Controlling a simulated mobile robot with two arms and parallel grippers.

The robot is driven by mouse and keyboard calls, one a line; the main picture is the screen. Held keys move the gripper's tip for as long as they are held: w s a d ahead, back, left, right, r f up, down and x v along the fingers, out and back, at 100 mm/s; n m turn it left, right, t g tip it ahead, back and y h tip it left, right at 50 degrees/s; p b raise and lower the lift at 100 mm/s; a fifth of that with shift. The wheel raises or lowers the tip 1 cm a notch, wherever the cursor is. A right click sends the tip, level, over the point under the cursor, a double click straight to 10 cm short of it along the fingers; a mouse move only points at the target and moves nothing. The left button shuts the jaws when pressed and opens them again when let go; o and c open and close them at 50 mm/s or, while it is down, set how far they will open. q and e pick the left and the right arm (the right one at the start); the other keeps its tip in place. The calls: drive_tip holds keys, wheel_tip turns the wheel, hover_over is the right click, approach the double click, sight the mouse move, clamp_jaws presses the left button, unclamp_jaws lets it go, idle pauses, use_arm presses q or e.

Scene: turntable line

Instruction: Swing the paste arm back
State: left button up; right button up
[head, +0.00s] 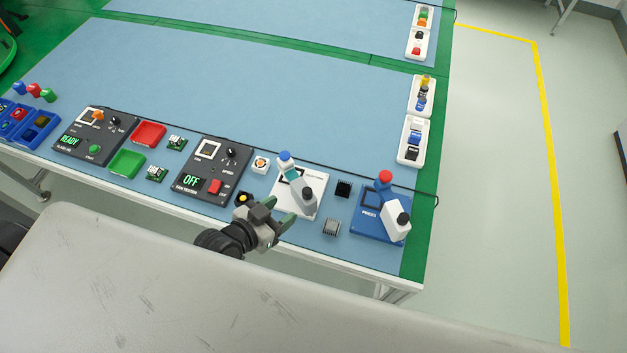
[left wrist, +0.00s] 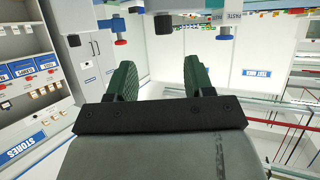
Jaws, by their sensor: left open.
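The paste station is a white plate (head: 314,182) on the blue bench mat. Its pale grey paste arm (head: 297,182) carries a blue knob (head: 285,156) at its far end and slants toward the near right. My left gripper (head: 288,208) is at the near left of this station, with green fingers apart and nothing between them. Whether a finger touches the plate or arm cannot be told. In the left wrist view the two green fingers (left wrist: 160,80) are also spread and empty. My right gripper is not in view.
The blue press (head: 371,225) with a red knob stands to the right. A black block (head: 343,188) and a grey finned block (head: 331,227) lie between. A fan tester (head: 213,170) marked OFF is to the left.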

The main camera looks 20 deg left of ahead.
sight(305, 192)
use_arm(q)
drive_tip(key=shift+t, duration=0.3)
drive_tip(key=x, duration=0.5)
drive_tip(key=p+x, duration=0.1)
drive_tip(key=x, duration=0.4)
drive_tip(key=shift+w+f, duration=0.25)
drive_tip(key=shift+w, duration=0.1)
drive_tip(key=shift+c, duration=0.3)
drive_tip(key=shift+a, duration=0.1)
clamp_jaws()
